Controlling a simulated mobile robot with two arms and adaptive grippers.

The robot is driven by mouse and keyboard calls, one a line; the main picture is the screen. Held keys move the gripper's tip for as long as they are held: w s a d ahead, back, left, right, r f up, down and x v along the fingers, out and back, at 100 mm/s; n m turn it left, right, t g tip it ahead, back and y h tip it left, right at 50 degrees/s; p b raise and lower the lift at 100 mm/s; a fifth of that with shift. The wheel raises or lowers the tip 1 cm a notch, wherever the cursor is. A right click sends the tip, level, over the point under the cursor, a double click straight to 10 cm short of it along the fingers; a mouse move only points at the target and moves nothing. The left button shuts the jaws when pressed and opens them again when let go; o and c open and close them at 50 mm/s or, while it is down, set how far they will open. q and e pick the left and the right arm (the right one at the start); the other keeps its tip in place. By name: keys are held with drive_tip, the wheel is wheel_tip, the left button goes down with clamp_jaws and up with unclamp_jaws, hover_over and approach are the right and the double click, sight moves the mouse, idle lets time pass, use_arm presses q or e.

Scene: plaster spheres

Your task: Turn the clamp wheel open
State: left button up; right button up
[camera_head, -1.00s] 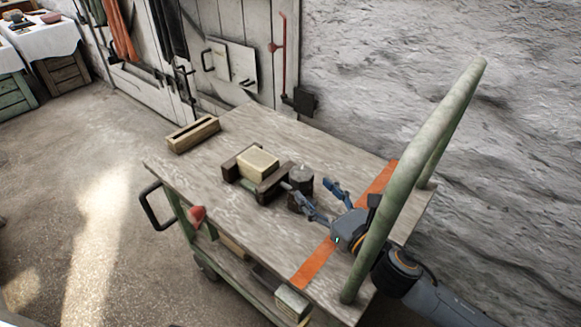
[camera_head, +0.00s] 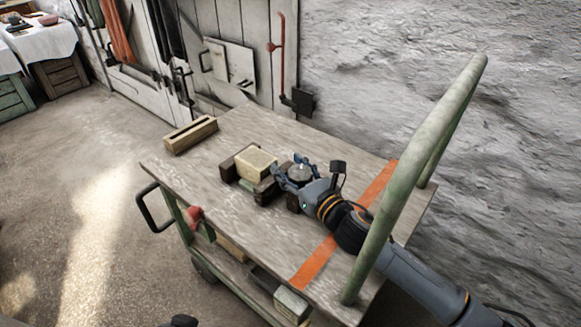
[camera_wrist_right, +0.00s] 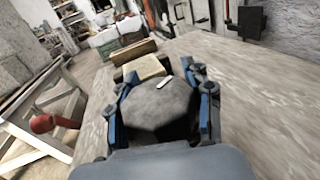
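The clamp wheel (camera_head: 300,173) is a dark grey, faceted round knob on the near right end of a wooden clamp (camera_head: 265,189) on the cart top. It shows large in the right wrist view (camera_wrist_right: 160,108). The clamp sits around a pale yellowish block (camera_head: 255,163). My right gripper (camera_head: 286,165) reaches in from the right, its blue fingers on opposite sides of the wheel. In the wrist view the wheel fills nearly all the room between them; I cannot tell whether they press on it. Only a small dark piece, perhaps of my left gripper, shows at the bottom edge.
The wooden cart top (camera_head: 220,205) has a green tubular handle (camera_head: 410,190) at its right, close by my right arm. An orange strip (camera_head: 315,262) crosses the top. A wooden box (camera_head: 190,135) lies at the far left corner. A rough wall stands behind.

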drive_tip(key=c, duration=0.5)
drive_tip(key=shift+f, duration=0.1)
drive_tip(key=shift+c, duration=0.6)
drive_tip(key=shift+f, duration=0.15)
drive_tip(key=shift+c, duration=0.7)
